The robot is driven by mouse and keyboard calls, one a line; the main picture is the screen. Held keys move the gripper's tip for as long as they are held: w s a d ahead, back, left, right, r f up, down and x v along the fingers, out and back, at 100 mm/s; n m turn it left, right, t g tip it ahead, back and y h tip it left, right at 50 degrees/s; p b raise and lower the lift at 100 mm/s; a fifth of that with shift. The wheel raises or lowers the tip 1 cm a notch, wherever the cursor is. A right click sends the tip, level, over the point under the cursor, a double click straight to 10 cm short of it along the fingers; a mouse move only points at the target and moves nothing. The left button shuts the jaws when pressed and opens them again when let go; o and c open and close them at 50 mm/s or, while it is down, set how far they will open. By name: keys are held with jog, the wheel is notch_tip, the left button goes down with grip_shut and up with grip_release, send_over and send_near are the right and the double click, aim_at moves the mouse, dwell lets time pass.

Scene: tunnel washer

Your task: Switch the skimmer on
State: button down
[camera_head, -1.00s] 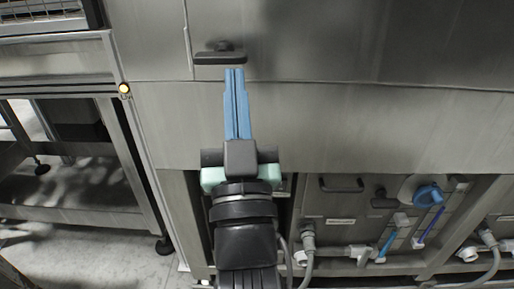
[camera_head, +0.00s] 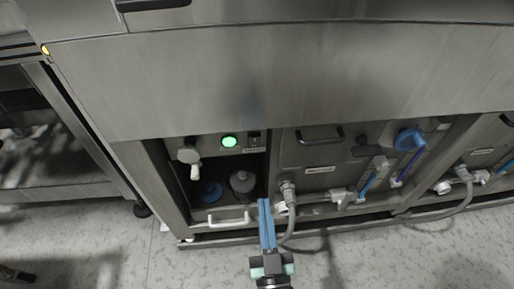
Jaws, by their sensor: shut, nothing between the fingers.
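An open compartment low in the steel machine holds a small panel with a green lit round button (camera_head: 229,142) and a small dark switch (camera_head: 254,138) to its right. Labels under them are too small to read, and I cannot tell which control belongs to the skimmer. A pale handled part (camera_head: 189,158) is left of the button. My gripper (camera_head: 264,202) has its blue fingers together, empty, in front of the compartment's lower right edge and below the switch in the picture. I see no contact with the controls.
The floor in front is clear.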

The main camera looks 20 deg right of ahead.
aim_at(255, 138)
jog(key=b+x, duration=0.3)
jog(key=x, duration=1.1)
jog(key=p, duration=0.1)
jog(key=r+p, duration=0.1)
jog(key=p, duration=0.1)
jog(key=shift+w+g, duration=0.2)
jog(key=shift+g, duration=0.1)
jog(key=shift+f, duration=0.35)
